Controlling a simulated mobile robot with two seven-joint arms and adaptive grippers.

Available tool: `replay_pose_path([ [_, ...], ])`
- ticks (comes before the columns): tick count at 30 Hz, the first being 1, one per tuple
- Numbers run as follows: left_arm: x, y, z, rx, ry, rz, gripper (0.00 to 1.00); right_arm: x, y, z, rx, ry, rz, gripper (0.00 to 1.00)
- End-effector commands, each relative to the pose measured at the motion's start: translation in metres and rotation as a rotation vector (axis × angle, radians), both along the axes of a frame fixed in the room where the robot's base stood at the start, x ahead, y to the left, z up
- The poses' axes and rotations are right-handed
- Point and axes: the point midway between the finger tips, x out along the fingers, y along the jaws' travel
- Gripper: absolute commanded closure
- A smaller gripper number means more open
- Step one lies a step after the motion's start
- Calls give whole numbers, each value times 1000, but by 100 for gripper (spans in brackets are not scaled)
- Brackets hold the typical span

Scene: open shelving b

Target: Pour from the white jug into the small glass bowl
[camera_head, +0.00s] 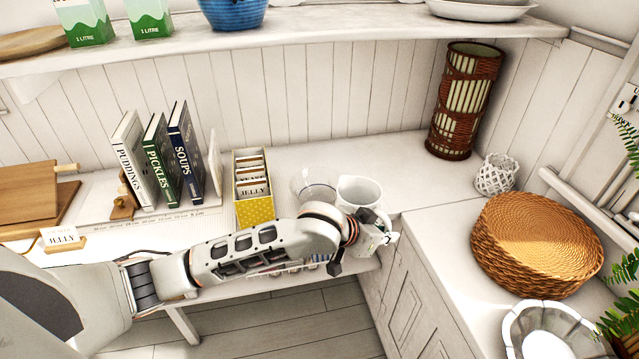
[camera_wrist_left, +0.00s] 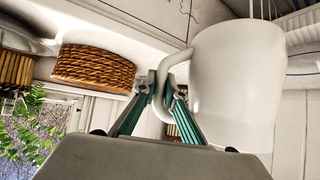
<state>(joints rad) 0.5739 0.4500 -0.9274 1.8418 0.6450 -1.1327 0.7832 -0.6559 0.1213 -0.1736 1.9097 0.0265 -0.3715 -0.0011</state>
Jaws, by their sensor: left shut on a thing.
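The white jug (camera_head: 361,190) is at the counter's inner corner in the head view, its open mouth showing. I cannot tell whether its base touches the counter. The small glass bowl (camera_head: 314,189) stands just left of the jug, clear and hard to make out. My left gripper (camera_head: 388,238) is on the near side of the jug, shut on its handle. In the left wrist view the fingers (camera_wrist_left: 167,92) close on the handle, beside the large white jug body (camera_wrist_left: 235,90). My right gripper is not in view.
A yellow card box (camera_head: 255,212) stands left of the bowl, with several upright books (camera_head: 163,165) beyond it. A wicker basket (camera_head: 535,243), a small white woven holder (camera_head: 496,175) and a tall wicker lamp (camera_head: 464,102) are to the right. A shelf (camera_head: 330,35) hangs above.

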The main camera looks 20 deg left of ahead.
Motion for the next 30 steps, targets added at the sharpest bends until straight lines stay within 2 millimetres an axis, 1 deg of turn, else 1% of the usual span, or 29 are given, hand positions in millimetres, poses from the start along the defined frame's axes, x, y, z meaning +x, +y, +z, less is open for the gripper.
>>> replay_pose_path([
  [1,2,0,5,-2,-8,0,100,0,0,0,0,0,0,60],
  [5,3,1,9,-19,0,4,100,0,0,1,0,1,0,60],
  [11,6,5,21,-77,38,7,100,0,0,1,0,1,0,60],
  [26,16,21,58,-289,178,8,100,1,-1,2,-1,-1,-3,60],
  [30,20,28,66,-348,218,9,100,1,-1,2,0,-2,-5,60],
])
